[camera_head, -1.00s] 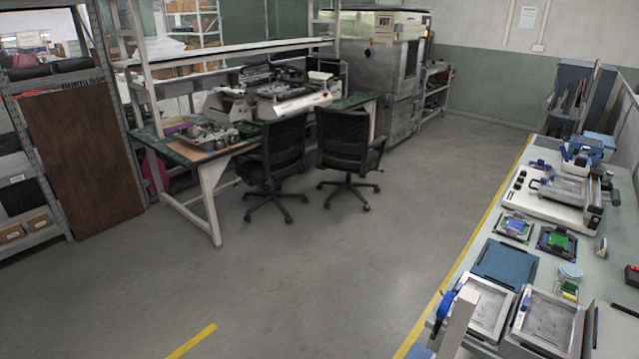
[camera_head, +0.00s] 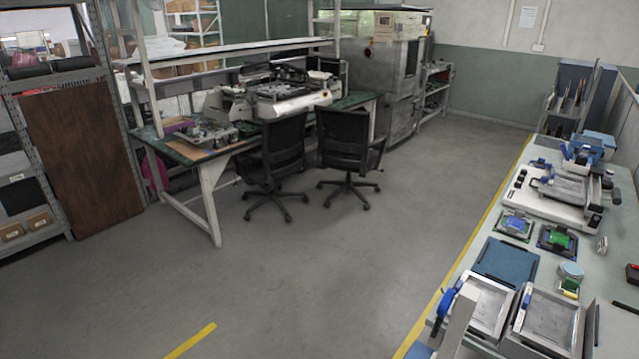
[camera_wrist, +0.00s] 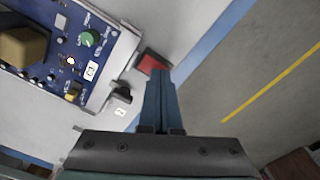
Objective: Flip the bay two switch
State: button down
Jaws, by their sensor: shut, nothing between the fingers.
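In the wrist view, a small black switch (camera_wrist: 122,94) sits on a light surface beside a little white label (camera_wrist: 120,112) that seems to read 2. My gripper (camera_wrist: 158,76) is shut and empty, its two dark blue fingers pressed together. The fingertips lie to the right of the black switch and overlap the lower edge of a red block (camera_wrist: 153,63). I cannot tell whether they touch it. My gripper is not clearly visible in the head view, and I cannot pick out the switch there.
A blue circuit board (camera_wrist: 60,55) with a green knob (camera_wrist: 89,38) lies in a metal tray left of the switch. In the head view, the right-hand bench carries two open trays (camera_head: 548,325), a blue panel (camera_head: 505,264) and several devices. Open floor (camera_head: 330,260) lies left of it.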

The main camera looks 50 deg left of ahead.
notch_tip(320, 180, up, 7)
jog(key=p, duration=0.7)
dwell(0.6)
